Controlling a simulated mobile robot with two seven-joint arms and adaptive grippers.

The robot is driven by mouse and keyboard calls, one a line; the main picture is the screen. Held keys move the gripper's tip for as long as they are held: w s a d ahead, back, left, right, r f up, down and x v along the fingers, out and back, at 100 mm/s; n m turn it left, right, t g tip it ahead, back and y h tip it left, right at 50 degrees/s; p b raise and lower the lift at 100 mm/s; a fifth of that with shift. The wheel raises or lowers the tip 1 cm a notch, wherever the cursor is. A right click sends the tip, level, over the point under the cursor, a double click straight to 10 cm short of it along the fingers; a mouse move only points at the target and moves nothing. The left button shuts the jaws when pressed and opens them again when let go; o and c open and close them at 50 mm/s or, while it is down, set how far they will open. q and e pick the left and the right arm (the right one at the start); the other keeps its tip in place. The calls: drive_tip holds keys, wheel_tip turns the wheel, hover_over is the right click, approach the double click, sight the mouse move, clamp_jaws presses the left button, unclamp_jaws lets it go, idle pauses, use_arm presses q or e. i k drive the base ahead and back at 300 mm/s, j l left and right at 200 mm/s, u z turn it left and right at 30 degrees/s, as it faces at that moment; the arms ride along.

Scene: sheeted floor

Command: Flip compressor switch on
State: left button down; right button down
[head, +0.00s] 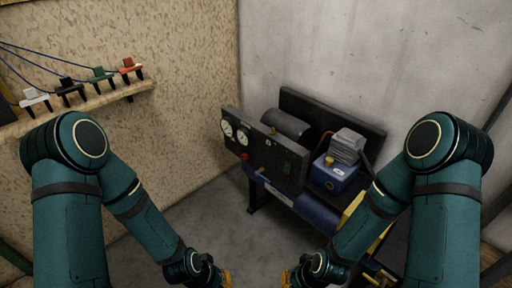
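The compressor (320,150) stands in the corner against the grey wall. Its dark front panel (262,152) carries two white round gauges, a red knob (243,157) and a small green part (287,167). I cannot tell which of these is the switch, or its position. My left gripper (228,279) and my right gripper (286,279) are at the bottom edge, below and in front of the compressor, apart from the panel. Only their orange-yellow tips show, partly cut off by the frame, so their opening is unclear.
A wooden shelf (90,108) on the left wall holds several clamp-like things in white, black, green and orange, with blue cords. A blue box with a grey finned top (345,155) sits on the compressor's right side. The grey floor (195,215) before it is clear.

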sight(287, 165)
drive_tip(key=i+j, duration=0.35)
drive_tip(key=i, duration=0.15)
drive_tip(key=i+j+u, duration=0.15)
drive_tip(key=i+j, duration=0.2)
drive_tip(key=i, duration=0.15)
